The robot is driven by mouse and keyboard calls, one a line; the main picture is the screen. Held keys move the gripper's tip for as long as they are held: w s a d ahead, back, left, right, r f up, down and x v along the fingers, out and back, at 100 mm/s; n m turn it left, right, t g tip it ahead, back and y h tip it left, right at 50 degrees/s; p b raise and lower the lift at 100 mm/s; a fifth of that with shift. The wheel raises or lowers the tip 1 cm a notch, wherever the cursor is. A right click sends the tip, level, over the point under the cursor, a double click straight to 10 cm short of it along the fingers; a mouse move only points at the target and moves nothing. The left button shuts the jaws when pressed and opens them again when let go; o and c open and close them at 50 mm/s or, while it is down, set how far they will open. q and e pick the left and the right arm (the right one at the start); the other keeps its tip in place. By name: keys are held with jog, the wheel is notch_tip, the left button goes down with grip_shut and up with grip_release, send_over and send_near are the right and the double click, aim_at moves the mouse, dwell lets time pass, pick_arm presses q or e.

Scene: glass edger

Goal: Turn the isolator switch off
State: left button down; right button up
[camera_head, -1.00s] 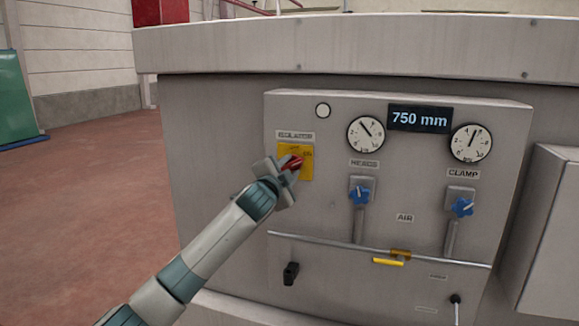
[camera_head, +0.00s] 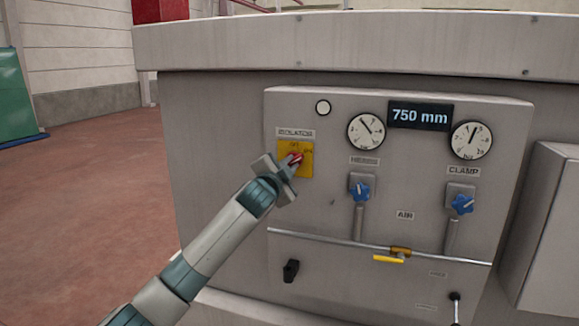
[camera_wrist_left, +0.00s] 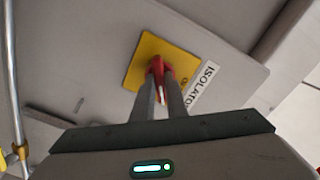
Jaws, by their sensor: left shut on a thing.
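The isolator switch has a yellow square plate (camera_head: 307,170) and a red handle (camera_head: 297,158), under a label reading ISOLATOR on the grey panel. My left gripper (camera_head: 292,166) comes in from the lower left and is shut on the red handle. In the left wrist view the two fingers (camera_wrist_left: 158,98) pinch the red handle (camera_wrist_left: 157,67) in front of the yellow plate (camera_wrist_left: 138,64). The fingers hide part of the handle and of the plate's lettering. My right gripper is not in view.
The panel also carries two dial gauges (camera_head: 366,131), a display (camera_head: 420,116) reading 750 mm, two blue knobs (camera_head: 360,190), a yellow lever (camera_head: 388,259) on a horizontal pipe, and a black switch (camera_head: 291,271). A grey box (camera_head: 555,230) stands at the right. Open floor lies at the left.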

pick_arm(q)
jog(key=shift+d+f+n, duration=0.1)
jog(key=shift+n, duration=0.9)
jog(key=n, duration=0.3)
jog(key=shift+b, duration=0.4)
jog(key=n, duration=0.6)
jog(key=c, duration=1.8)
grip_release()
jog(key=shift+o, duration=0.2)
jog(key=shift+s, duration=0.1)
